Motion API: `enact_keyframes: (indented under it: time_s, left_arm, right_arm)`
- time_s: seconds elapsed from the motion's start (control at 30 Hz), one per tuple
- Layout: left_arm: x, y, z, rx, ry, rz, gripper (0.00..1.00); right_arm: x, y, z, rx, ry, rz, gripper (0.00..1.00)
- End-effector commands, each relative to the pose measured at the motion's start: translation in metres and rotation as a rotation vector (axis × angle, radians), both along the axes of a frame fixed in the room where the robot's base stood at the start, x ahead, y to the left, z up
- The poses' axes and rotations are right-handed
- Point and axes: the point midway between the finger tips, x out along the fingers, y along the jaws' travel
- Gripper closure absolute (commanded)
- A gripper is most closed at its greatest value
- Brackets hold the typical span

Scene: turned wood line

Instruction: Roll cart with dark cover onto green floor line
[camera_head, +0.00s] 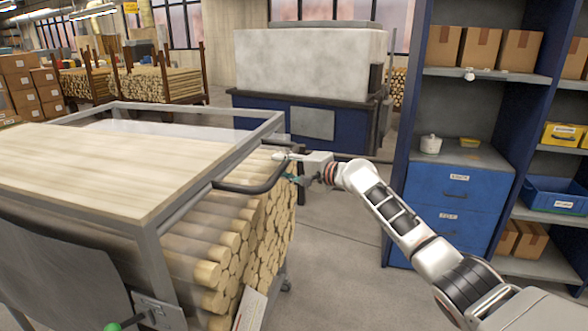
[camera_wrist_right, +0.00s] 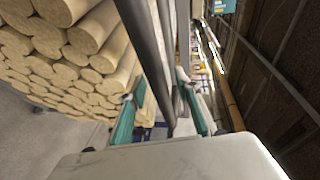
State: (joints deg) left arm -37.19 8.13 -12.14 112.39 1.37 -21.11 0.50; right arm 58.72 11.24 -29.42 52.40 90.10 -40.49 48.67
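The cart (camera_head: 155,225) fills the left of the head view, with a grey metal frame, pale wood on top and round dowels stacked inside. A dark grey panel (camera_head: 60,275) hangs at its near side; I cannot tell if this is the cover. A dark bar handle (camera_head: 262,186) sticks out from its right end. My right gripper (camera_head: 292,168) is at this handle. In the right wrist view, its teal fingers (camera_wrist_right: 160,100) stand apart on either side of the dark bar (camera_wrist_right: 148,45), with a visible gap. No green floor line shows.
A blue shelf unit (camera_head: 402,130) with boxes and drawers stands at the right. A blue and grey machine (camera_head: 310,75) stands behind the cart. Open grey floor (camera_head: 335,250) lies between cart and shelf. Dowel racks (camera_head: 160,85) and cartons (camera_head: 20,80) are at the back left.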

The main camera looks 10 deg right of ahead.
Motion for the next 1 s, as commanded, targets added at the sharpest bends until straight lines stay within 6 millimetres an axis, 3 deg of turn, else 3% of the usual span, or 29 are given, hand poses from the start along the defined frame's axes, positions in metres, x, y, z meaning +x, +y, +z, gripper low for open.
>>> enact_keyframes:
  time_s: [0.7,1.0]
  left_arm:
    - [0.000,-0.001,0.000,-0.003,-0.001,0.001,0.55]
    - [0.001,-0.001,0.001,-0.003,-0.001,0.001,0.55]
  right_arm:
    - [-0.073,-0.065,0.018,-0.002,-0.002,0.000,0.67]
    - [-0.086,-0.074,0.022,0.000,-0.001,0.002,0.67]
